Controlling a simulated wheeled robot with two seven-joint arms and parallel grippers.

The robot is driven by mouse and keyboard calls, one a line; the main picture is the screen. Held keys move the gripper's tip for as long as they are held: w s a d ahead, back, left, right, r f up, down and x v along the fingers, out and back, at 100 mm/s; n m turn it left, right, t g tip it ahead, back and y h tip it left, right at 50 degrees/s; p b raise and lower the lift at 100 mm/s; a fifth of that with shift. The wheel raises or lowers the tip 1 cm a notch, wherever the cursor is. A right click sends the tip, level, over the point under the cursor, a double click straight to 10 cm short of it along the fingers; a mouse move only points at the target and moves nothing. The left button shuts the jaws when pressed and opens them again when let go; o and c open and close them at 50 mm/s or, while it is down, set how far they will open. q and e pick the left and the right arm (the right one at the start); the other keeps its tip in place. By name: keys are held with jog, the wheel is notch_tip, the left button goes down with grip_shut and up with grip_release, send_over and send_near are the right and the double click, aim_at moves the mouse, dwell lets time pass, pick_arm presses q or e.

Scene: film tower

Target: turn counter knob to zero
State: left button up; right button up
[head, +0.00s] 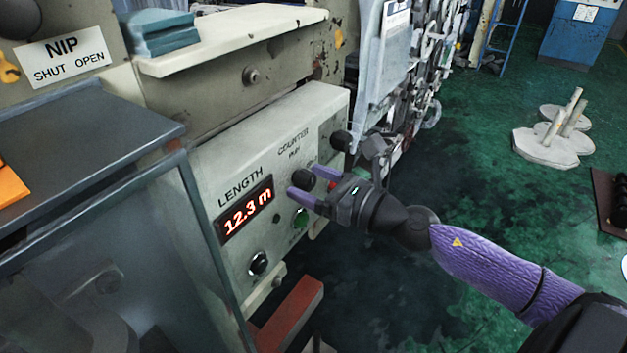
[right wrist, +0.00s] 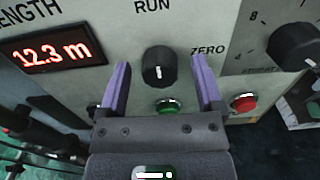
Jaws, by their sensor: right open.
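The counter knob (right wrist: 158,66) is a black round knob with a white mark, on the pale panel between the words RUN and ZERO. In the head view the knob (head: 304,179) shows between my right gripper's fingers. My right gripper (head: 304,181) is open, with one purple finger on each side of the knob in the right wrist view (right wrist: 160,78). I cannot tell whether either finger touches it. The red display (head: 245,211) reads 12.3 m. My left gripper is not in view.
A green button (right wrist: 169,106) and a red button (right wrist: 243,102) sit below the knob. A larger black knob (right wrist: 294,46) is to the right. A grey cabinet (head: 90,130) stands left of the panel.

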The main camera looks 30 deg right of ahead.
grip_shut()
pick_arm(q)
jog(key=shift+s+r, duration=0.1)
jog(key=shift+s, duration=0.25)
